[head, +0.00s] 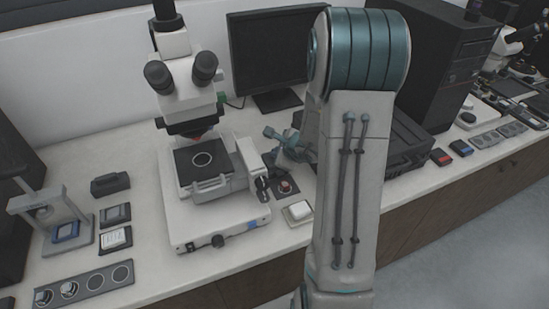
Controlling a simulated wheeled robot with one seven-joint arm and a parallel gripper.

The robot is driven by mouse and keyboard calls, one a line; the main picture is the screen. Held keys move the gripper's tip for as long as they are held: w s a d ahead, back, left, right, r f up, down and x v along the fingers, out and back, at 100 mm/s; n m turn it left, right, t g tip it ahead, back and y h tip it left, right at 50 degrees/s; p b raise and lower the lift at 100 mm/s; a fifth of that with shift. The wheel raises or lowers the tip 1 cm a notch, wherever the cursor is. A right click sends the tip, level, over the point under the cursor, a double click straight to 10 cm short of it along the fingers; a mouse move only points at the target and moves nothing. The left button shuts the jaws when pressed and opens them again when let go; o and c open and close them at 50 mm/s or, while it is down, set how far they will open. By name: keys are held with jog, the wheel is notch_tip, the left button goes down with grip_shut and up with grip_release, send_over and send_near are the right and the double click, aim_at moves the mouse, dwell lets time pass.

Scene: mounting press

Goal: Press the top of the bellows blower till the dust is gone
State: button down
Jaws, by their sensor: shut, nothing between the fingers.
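My gripper (284,153) is small in the head view, left of my forearm and partly hidden by it. It is shut and empty, over the bench right of the microscope. Just below it, a small round reddish piece (286,187) sits on a dark square pad (272,181). This may be the bellows blower, but it is too small to be sure. I cannot tell whether the gripper touches it. No dust can be made out at this size.
The microscope (190,75) with its stage stands close left of the gripper. A small white block (298,211) lies in front of the pad. A monitor (275,55) stands behind, and a dark computer tower (440,65) is right of my arm. A press stand (50,215) is far left.

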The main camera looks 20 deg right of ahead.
jog(key=shift+f+b, duration=0.7)
jog(key=shift+b, duration=0.15)
dwell(0.6)
dwell(0.3)
jog(key=shift+r+p, duration=0.85)
jog(key=shift+r, duration=0.4)
notch_tip(320, 180, up, 5)
jog(key=p, duration=0.3)
jog(key=shift+p, duration=0.3)
dwell(2.1)
